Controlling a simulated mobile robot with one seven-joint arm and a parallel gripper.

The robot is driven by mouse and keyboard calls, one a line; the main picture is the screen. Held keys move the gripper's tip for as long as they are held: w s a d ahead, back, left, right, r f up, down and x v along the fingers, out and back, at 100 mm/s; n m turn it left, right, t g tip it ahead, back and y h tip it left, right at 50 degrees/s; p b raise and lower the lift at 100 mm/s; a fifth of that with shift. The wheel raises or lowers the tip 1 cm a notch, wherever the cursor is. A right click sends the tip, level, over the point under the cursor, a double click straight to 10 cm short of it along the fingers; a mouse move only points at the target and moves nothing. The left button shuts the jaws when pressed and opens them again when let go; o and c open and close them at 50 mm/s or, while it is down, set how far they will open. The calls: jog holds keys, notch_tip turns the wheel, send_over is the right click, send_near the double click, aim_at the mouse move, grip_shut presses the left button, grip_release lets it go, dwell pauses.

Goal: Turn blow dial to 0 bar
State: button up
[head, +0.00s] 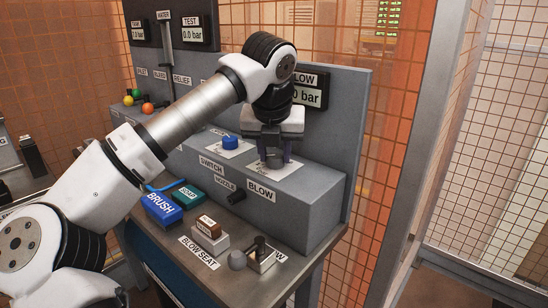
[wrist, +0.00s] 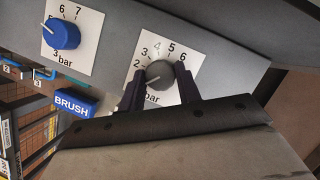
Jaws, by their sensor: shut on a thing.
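The blow dial is a dark grey round knob (wrist: 160,74) on a white scale plate (wrist: 187,60) in the wrist view. Its light pointer line aims left and slightly down, below the 2, toward the left finger. The marks 2 to 6 show; lower ones are hidden by the finger. My gripper (wrist: 161,80) is shut on the knob, one finger on each side. In the head view my gripper (head: 274,151) points down onto the grey box top over the BLOW label (head: 261,193). The BLOW display (head: 307,95) reads "0 bar" at its end; its left part is hidden by my arm.
A blue dial (head: 231,142) sits left of the blow dial. A dark nozzle (head: 236,197) sticks out of the box front. The bench holds a blue BRUSH block (head: 160,208), a teal SOAP block (head: 188,194) and the blow seat (head: 210,235). A grey back panel (head: 345,120) stands behind.

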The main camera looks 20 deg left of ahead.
jog(key=shift+n+y+b, duration=0.3)
jog(key=shift+n+b, duration=0.15)
jog(key=shift+n, duration=0.65)
jog(key=o, duration=1)
jog(key=shift+c, duration=0.2)
